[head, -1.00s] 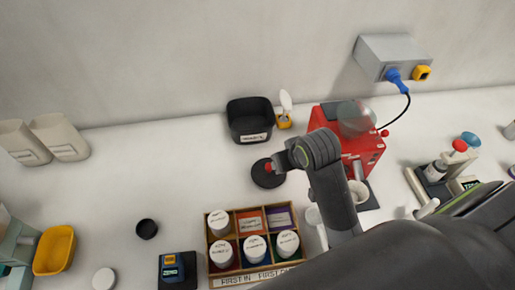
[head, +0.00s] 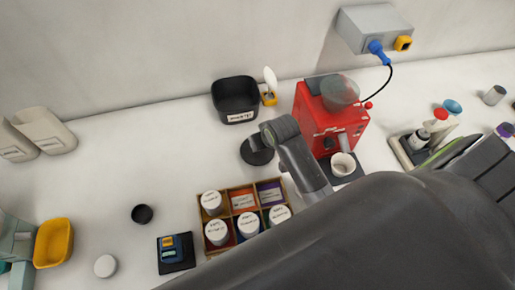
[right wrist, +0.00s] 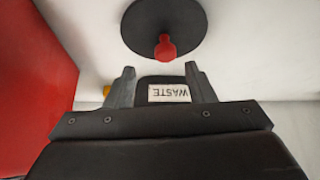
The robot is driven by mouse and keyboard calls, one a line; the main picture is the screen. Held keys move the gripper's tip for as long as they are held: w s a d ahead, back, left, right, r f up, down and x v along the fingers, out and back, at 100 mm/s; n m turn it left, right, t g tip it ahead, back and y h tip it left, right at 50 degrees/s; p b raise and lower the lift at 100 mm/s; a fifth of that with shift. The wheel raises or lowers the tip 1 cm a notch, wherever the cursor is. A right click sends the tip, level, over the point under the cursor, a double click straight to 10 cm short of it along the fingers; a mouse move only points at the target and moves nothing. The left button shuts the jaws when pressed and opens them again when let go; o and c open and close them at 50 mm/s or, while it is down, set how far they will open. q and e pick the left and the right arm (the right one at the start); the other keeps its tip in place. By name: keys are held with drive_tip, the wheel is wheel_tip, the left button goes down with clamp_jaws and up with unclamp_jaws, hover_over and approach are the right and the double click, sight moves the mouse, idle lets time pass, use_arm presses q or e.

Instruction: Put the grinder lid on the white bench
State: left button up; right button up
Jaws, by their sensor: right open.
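The grinder lid (head: 254,156) is a dark round disc with a red knob. It appears to lie flat on the white bench (head: 178,150), in front of the black waste bin. In the right wrist view the grinder lid (right wrist: 150,16) is whole, and its red knob lies beyond the fingertips, not between them. My right gripper (right wrist: 161,80) is open and empty, apart from the knob. In the head view my right gripper (head: 266,138) covers part of the lid and hides its knob. The red grinder (head: 325,118) with a clear dome stands to the right. My left gripper is out of view.
The black waste bin (head: 236,99) stands behind the lid. A wooden divided box (head: 230,190) with white-capped jars is in front. A white cup (head: 343,165) sits at the grinder. A yellow tray (head: 53,243) is at far left.

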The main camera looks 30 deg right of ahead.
drive_tip(key=shift+w+f, duration=0.15)
drive_tip(key=shift+f, duration=0.15)
drive_tip(key=shift+w+a+f+p, duration=0.15)
drive_tip(key=shift+w+f+p, duration=0.1)
drive_tip(key=shift+f+p, duration=0.2)
drive_tip(key=x, duration=0.2)
drive_tip(key=shift+w+a+f+p, duration=0.15)
drive_tip(key=shift+a+f+p, duration=0.1)
drive_tip(key=shift+f+p, duration=0.15)
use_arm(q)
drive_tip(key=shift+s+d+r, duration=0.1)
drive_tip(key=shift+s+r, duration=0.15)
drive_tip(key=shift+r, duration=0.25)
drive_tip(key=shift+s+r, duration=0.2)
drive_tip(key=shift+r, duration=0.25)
use_arm(e)
drive_tip(key=shift+w+f, duration=0.3)
drive_tip(key=shift+f, duration=0.3)
drive_tip(key=shift+c, duration=0.4)
clamp_jaws()
